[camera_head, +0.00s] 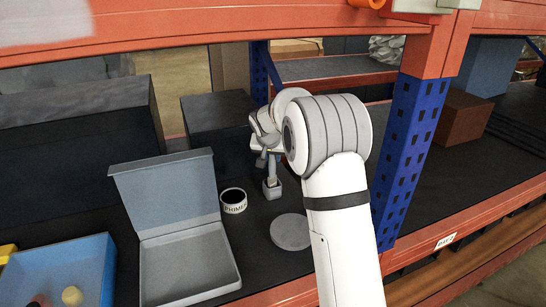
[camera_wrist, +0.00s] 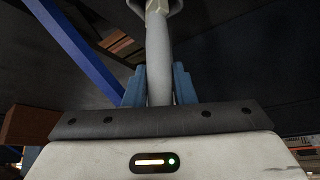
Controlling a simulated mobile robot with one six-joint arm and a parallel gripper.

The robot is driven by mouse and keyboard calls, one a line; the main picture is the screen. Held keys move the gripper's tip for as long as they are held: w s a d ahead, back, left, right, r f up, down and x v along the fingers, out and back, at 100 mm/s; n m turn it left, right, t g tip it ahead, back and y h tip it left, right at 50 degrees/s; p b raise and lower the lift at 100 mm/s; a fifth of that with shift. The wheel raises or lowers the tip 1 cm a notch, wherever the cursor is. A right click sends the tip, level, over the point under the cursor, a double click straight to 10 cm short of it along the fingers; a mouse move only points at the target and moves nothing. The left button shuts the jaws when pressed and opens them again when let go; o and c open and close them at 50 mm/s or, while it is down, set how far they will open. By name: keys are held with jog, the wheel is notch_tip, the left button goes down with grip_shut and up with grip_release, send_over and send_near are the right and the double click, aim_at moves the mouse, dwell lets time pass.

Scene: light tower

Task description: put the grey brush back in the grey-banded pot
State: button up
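My gripper (camera_head: 265,158) is above the dark shelf, left of the blue upright. In the wrist view its two blue fingers (camera_wrist: 159,88) close on both sides of a grey handle. That handle belongs to the grey brush (camera_wrist: 157,45), with a gold-coloured band near the top of the picture. In the head view the brush (camera_head: 272,189) points down below my gripper, its grey end lowest. I cannot tell whether that end touches the shelf.
An open grey-blue box (camera_head: 190,268) with its lid up lies front left. A blue bin (camera_head: 92,262) with small items is at its left. A flat grey disc (camera_head: 291,232) lies before the brush. A dark box (camera_head: 218,121) stands behind. An orange beam (camera_head: 200,28) crosses above.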

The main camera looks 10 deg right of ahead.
jog(key=o, duration=0.4)
jog(key=shift+r, duration=0.1)
jog(key=shift+r+p, duration=0.65)
jog(key=shift+p, duration=0.2)
jog(key=b+v, duration=0.3)
jog(key=v, duration=0.9)
jog(key=s+f+n+g, duration=0.1)
jog(key=s+f, duration=0.1)
jog(key=s, duration=1.1)
jog(key=s+d+f+n+y, duration=0.1)
jog(key=s+f, duration=0.2)
jog(key=s, duration=0.9)
jog(key=s+d+f+n+g+y, duration=0.1)
jog(key=s+f+n, duration=0.1)
jog(key=s, duration=1.1)
jog(key=shift+s+d+f+g, duration=0.15)
jog(key=shift+s+f+g, duration=0.15)
jog(key=shift+f, duration=0.1)
